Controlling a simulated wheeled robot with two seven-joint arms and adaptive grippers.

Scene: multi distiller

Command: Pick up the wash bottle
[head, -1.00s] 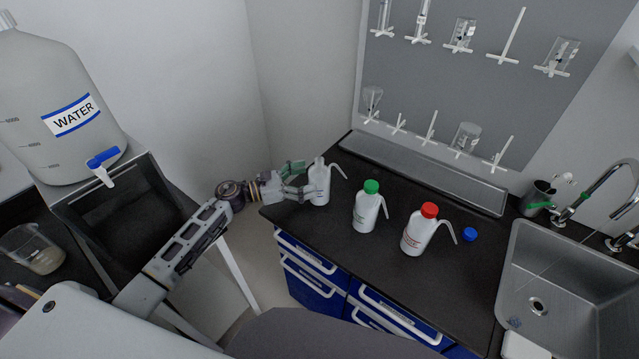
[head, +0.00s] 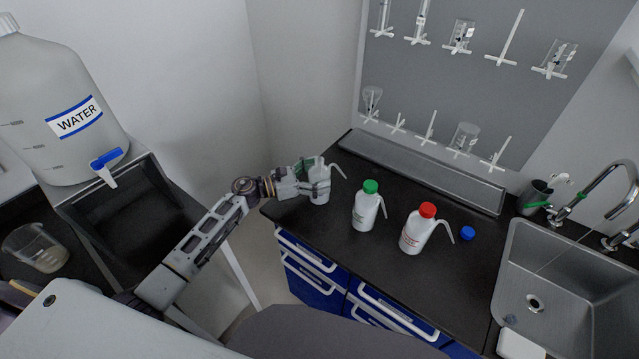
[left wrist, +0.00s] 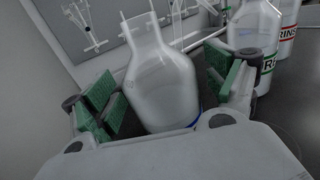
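A white wash bottle (head: 319,187) with an open, capless neck and a bent spout stands upright at the left end of the black counter. My left gripper (head: 311,180) is at this bottle, with its fingers on either side of it. In the left wrist view the bottle (left wrist: 163,88) stands between the green finger pads of the gripper (left wrist: 168,98). The pads look spread, with narrow gaps beside the bottle; firm contact does not show. My right gripper is not in view.
A green-capped bottle (head: 366,207) and a red-capped bottle (head: 415,230) stand to the right. A loose blue cap (head: 467,233) lies beside them. A sink (head: 540,285) is at far right. A metal trough (head: 425,172) and glassware rack (head: 470,95) are behind. A large water container (head: 65,110) stands left.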

